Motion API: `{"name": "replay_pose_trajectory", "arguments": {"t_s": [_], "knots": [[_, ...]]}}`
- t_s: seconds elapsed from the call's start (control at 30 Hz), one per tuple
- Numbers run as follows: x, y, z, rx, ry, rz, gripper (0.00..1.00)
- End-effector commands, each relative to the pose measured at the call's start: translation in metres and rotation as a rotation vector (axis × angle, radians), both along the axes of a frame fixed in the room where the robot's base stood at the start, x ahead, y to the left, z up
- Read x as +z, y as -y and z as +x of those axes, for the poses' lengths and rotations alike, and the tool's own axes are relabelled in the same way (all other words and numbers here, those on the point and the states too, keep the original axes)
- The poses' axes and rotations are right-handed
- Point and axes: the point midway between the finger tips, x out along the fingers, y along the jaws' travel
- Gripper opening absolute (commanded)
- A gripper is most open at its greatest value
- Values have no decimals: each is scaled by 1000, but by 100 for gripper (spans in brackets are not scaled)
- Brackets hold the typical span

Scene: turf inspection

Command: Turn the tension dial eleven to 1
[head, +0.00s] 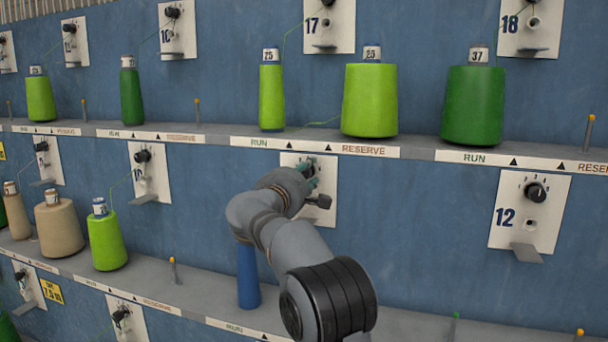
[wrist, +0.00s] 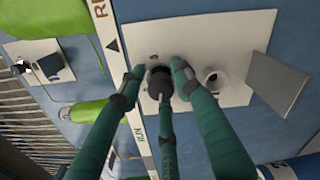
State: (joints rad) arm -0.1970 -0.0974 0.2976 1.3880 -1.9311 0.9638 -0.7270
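The panel behind my gripper (head: 326,213) is white, mounted between the panels marked 10 and 12; its number is hidden by my arm. It also shows in the wrist view (wrist: 225,45). Its black dial (wrist: 159,80) is in the middle of the wrist view. In the head view the dial is mostly hidden behind my gripper (head: 313,175). In the wrist view my gripper (wrist: 158,76) has its green fingers spread around the dial, with a tip on either side and one finger across the near side. A small gap shows at the left tip; contact at the right is unclear.
A metal tab (wrist: 277,83) and a round eyelet (wrist: 214,80) sit beside the dial on the panel. A shelf (head: 420,155) with green yarn cones (head: 369,100) runs above. A blue cone (head: 247,277) stands on the lower shelf, close to my arm. Panel 12 (head: 550,190) is at right.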

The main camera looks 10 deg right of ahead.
Motion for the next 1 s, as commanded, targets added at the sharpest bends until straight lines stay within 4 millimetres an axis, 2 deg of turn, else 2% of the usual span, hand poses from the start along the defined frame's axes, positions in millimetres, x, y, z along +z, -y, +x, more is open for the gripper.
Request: {"name": "replay_pose_trajectory", "arguments": {"t_s": [0.13,0.4,0.53,1.0], "knots": [[0,-1,0,3,0,0,44],[1,-3,0,5,2,0,44],[1,-8,-7,7,1,-1,44],[1,-53,-86,6,2,1,44]]}}
